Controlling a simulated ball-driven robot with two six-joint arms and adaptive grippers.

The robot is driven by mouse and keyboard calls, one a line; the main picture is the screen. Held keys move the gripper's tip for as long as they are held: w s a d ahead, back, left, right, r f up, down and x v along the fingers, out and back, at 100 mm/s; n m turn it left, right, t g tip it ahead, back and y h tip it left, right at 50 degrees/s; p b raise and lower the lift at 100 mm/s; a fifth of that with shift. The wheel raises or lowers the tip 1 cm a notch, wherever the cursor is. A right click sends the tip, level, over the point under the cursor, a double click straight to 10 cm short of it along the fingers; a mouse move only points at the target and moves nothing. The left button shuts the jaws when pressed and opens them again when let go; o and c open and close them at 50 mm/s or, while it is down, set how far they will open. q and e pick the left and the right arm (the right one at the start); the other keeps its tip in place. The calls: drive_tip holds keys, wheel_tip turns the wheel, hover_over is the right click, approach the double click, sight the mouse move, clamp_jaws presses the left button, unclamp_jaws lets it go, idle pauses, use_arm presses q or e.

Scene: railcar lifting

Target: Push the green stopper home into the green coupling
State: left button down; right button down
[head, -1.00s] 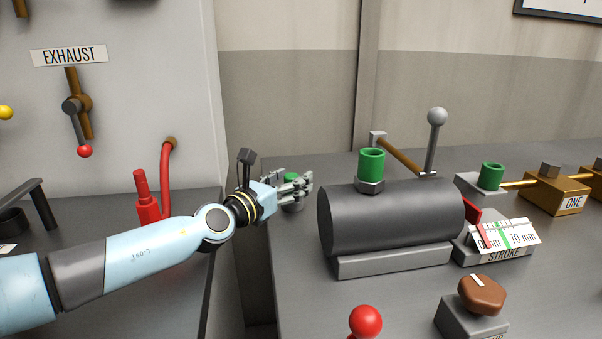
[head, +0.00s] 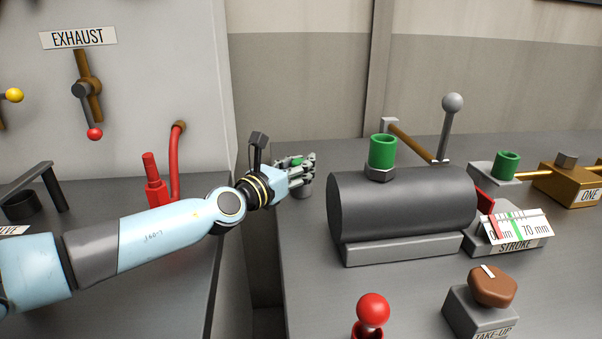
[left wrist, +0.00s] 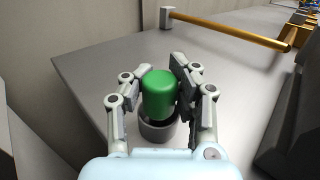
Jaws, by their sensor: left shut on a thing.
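The green stopper (left wrist: 160,95) is between the fingers of my left gripper (left wrist: 156,88), which is shut on it. In the left wrist view its lower end is at a grey round holder (left wrist: 157,130) on the bench; I cannot tell whether it is clear of the holder. In the head view my left gripper (head: 300,172) mostly hides the stopper, with a bit of green (head: 296,161) showing. The green coupling (head: 382,151) stands upright on top of the dark cylinder, right of the gripper, its mouth open at the top. My right gripper is not in view.
The dark cylinder (head: 400,205) lies on the bench. A grey ball-topped lever (head: 447,130) and brown rod (head: 412,142) are behind it. Another green fitting (head: 506,163) is at the right. A red knob (head: 373,310) and brown knob (head: 492,285) stand in front. A gap separates the two benches.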

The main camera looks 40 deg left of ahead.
use_arm(q)
drive_tip(key=shift+w+d, duration=0.1)
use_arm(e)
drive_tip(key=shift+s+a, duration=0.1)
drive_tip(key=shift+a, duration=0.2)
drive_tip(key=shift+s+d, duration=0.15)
